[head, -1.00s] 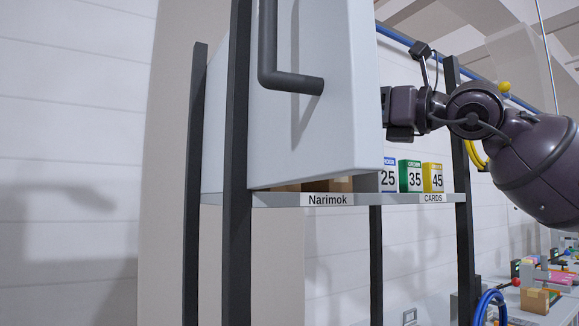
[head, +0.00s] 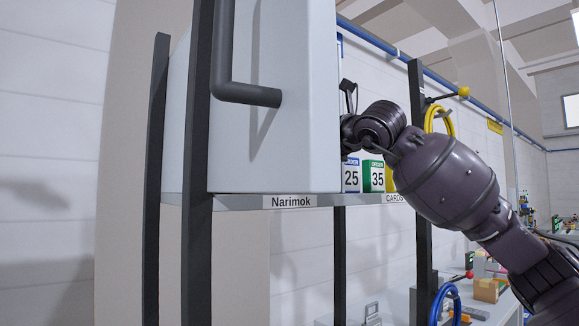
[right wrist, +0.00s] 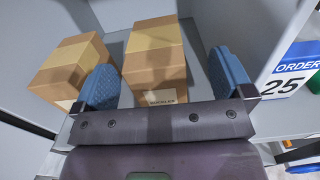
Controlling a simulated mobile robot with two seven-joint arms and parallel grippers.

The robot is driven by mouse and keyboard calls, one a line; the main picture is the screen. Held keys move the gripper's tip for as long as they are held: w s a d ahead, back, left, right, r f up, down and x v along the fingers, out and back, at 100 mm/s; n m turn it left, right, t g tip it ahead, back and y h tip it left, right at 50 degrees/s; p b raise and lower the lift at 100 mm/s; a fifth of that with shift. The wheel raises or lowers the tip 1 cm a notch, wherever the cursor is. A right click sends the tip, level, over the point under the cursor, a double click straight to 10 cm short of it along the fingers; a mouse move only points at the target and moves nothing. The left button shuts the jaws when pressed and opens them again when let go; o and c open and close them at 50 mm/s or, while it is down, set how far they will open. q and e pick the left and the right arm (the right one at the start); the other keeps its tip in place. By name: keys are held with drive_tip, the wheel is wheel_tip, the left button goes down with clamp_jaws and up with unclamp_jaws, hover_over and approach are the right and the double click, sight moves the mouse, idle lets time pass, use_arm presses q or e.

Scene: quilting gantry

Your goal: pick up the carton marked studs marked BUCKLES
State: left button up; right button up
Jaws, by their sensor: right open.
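In the right wrist view, a brown carton (right wrist: 155,65) with a tan tape band stands on the grey surface. A small label low on its near face appears to read BUCKLES. A second brown carton (right wrist: 70,68) stands to its left, turned at an angle; its label is mostly hidden. My right gripper (right wrist: 160,62) is open, with one blue finger on each side of the labelled carton; the left finger is between the two cartons. I cannot tell whether either finger touches. In the head view the cartons and right gripper are hidden behind the pale door. My left gripper is not in view.
The pale door (head: 288,130) with a dark bar handle (head: 248,92) stands in front of the shelf (head: 238,202), which is labelled Narimok. Order boxes 25 (head: 351,176) and 35 (head: 373,177) stand right of the door. Dark posts (head: 197,250) frame the rack.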

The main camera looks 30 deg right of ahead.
drive_tip(key=w, duration=0.2)
drive_tip(key=w+a+p, duration=0.1)
drive_tip(key=w, duration=0.1)
drive_tip(key=shift+a+f+p, duration=0.1)
drive_tip(key=shift+p, duration=0.2)
drive_tip(key=shift+w+f, duration=0.15)
drive_tip(key=shift+w, duration=0.4)
drive_tip(key=c, duration=1.1)
drive_tip(key=shift+c, duration=0.2)
